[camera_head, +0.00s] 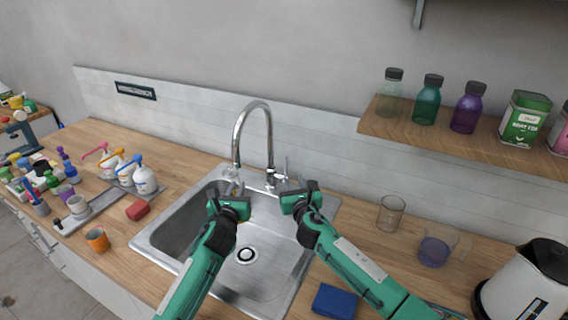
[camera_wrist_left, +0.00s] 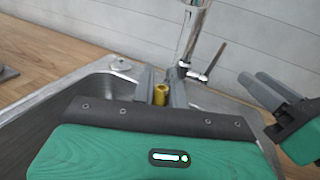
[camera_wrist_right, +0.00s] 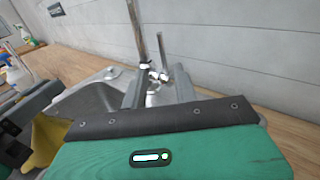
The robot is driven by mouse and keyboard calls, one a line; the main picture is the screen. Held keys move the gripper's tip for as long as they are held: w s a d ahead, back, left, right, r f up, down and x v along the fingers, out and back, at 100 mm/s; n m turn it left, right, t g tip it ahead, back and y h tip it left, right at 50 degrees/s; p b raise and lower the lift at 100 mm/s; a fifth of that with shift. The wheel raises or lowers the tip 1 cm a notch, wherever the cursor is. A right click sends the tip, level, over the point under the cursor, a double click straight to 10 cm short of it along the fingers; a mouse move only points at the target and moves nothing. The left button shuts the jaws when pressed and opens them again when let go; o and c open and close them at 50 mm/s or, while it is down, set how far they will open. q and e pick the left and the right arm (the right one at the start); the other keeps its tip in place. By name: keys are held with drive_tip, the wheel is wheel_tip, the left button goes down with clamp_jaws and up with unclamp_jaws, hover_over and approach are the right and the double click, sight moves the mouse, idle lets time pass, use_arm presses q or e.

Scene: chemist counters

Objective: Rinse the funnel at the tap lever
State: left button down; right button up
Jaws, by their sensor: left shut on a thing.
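The yellow funnel (camera_wrist_left: 160,95) is held between the fingers of my left gripper (camera_wrist_left: 161,84). In the right wrist view its yellow wall (camera_wrist_right: 46,140) shows at the left edge; in the head view my left gripper (camera_head: 234,192) mostly hides it. The left gripper is over the sink, near the spout of the chrome tap (camera_head: 238,140). The tap lever (camera_head: 286,166) rises at the right of the tap's base. My right gripper (camera_head: 300,192) is in front of the lever, its fingers apart. In the right wrist view the lever (camera_wrist_right: 162,50) stands beyond the open fingers (camera_wrist_right: 156,85); contact cannot be told.
The steel sink (camera_head: 268,265) lies under both grippers. A blue cloth (camera_head: 335,301), a glass beaker (camera_head: 390,213) and a white kettle (camera_head: 522,285) are on the right. A wooden shelf (camera_head: 450,142) hangs above.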

sight(287, 162)
drive_tip(key=shift+m+t+h, duration=0.3)
drive_tip(key=shift+m+h, duration=0.3)
drive_tip(key=shift+h, duration=0.1)
drive_tip(key=shift+a+r+x, duration=0.1)
drive_tip(key=shift+a+x, duration=0.05)
drive_tip(key=shift+x, duration=2.7)
drive_tip(key=shift+a+r+x, duration=0.15)
drive_tip(key=shift+x, duration=2.7)
clamp_jaws()
